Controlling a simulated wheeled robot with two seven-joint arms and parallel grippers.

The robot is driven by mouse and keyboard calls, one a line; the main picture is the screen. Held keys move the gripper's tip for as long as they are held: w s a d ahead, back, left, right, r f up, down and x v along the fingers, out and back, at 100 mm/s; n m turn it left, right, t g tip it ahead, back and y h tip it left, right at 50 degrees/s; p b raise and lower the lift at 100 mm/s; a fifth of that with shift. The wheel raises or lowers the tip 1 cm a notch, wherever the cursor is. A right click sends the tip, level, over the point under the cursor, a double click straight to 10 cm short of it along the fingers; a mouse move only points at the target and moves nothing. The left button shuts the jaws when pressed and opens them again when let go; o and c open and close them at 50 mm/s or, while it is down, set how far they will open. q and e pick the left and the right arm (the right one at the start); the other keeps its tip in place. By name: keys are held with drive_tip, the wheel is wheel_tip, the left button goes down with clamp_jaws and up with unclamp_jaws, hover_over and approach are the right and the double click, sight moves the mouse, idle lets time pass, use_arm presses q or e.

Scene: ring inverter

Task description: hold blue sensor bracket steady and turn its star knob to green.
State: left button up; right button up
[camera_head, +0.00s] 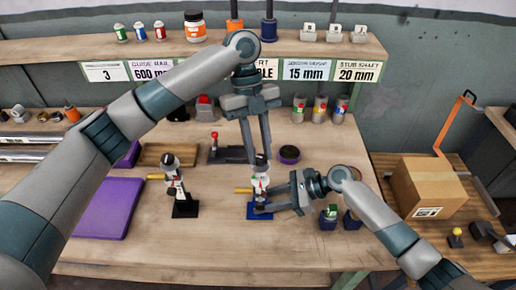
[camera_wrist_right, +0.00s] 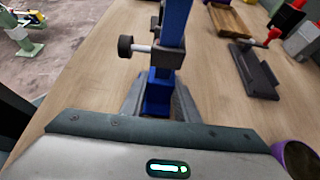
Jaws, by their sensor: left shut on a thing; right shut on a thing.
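The blue sensor bracket (camera_head: 261,214) stands upright on the bench in the head view, with a blue base, a white dial section and a yellow piece sticking out left. In the right wrist view its blue post (camera_wrist_right: 160,88) rises between my fingers, with a small black side knob (camera_wrist_right: 126,47) on the left. My right gripper (camera_head: 264,206) comes in from the right, shut on the lower bracket. My left gripper (camera_head: 257,156) reaches down from above, shut on the dark star knob at the bracket's top. The fingers hide most of the knob; the dial colour it points to is too small to read.
A similar bracket with a black base (camera_head: 185,209) stands to the left. A purple mat (camera_head: 108,207), a dark ring (camera_head: 289,154) and small blocks (camera_head: 328,218) lie nearby. A cardboard box (camera_head: 428,186) sits on the right. The front of the bench is clear.

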use_arm(q)
drive_tip(key=shift+m+y, duration=0.3)
drive_tip(key=shift+m, duration=0.3)
drive_tip(key=o, duration=1.1)
drive_tip(key=shift+r, duration=0.1)
drive_tip(key=v, duration=1.2)
drive_tip(key=shift+w, duration=0.1)
use_arm(e)
drive_tip(key=o, duration=1.2)
drive_tip(key=shift+c, duration=0.2)
